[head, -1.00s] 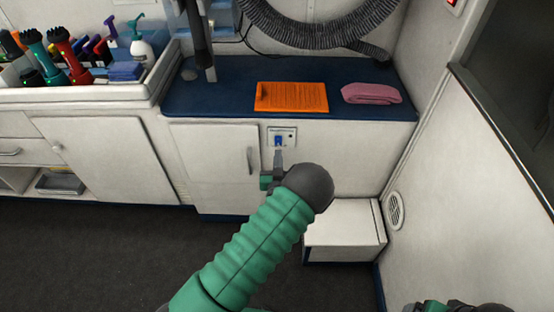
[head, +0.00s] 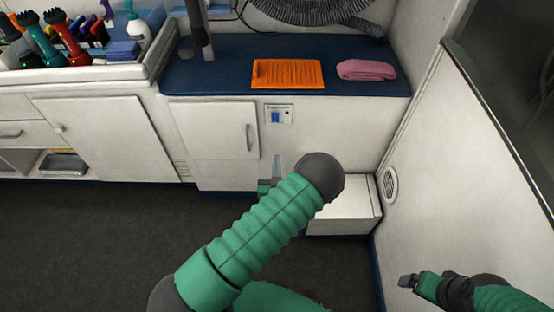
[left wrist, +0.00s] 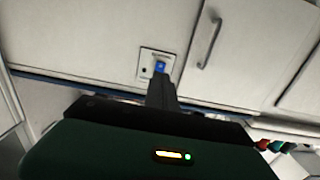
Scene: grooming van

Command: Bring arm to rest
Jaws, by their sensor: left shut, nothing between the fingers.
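My left arm reaches in from the bottom of the head view. Its left gripper (head: 276,168) is partly hidden behind the dark wrist; its narrow fingers are together and empty. It shows below the small wall panel (head: 279,114) with a blue switch (head: 275,117). In the left wrist view the shut fingers (left wrist: 161,88) point toward the same panel and overlap its lower edge in the picture; I see no clear contact. My right gripper (head: 408,281) is at the lower right, seen from the side; its finger gap cannot be made out.
A blue counter (head: 225,75) carries an orange mat (head: 287,74) and a folded pink towel (head: 366,70). A white step box (head: 345,212) stands beside the right wall. Grooming tools (head: 62,38) stand in a tray at the left. Dark floor (head: 90,240) is clear at lower left.

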